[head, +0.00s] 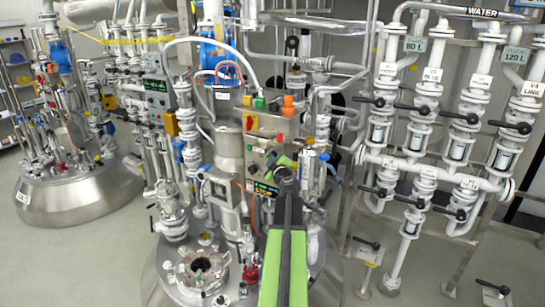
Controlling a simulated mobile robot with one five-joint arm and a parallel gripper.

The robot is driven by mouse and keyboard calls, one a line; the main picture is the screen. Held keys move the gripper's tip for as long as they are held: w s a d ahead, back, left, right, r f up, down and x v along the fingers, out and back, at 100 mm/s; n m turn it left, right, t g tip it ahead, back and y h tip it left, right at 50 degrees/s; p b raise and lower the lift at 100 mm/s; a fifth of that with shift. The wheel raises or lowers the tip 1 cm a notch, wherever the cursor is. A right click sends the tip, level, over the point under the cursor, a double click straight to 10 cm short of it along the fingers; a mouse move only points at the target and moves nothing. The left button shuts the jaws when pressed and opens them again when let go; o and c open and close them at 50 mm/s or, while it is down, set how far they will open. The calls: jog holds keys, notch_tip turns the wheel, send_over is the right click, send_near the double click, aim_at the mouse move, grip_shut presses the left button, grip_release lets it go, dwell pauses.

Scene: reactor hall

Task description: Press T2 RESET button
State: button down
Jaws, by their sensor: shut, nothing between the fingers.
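A grey control box (262,160) is mounted on the front of the central reactor, with small coloured buttons and a green display strip at its lower edge. A second grey control box (158,97) with a green display stands further left. The labels beside the buttons are too small to read, so I cannot tell which one is T2 RESET. My gripper (284,168) is shut and empty at the end of my arm. It overlaps the lower right part of the central box in the picture and hides some of it. I cannot tell whether it touches the box.
White valve pipework with black handles (465,118) fills the right side. A steel reactor vessel (85,190) stands at the left. An open port (202,268) with flanges lies on the central vessel's lid, left of my arm.

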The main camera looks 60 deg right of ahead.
jog(key=shift+a, duration=0.8)
jog(key=a, duration=0.5)
dwell(0.4)
dwell(0.5)
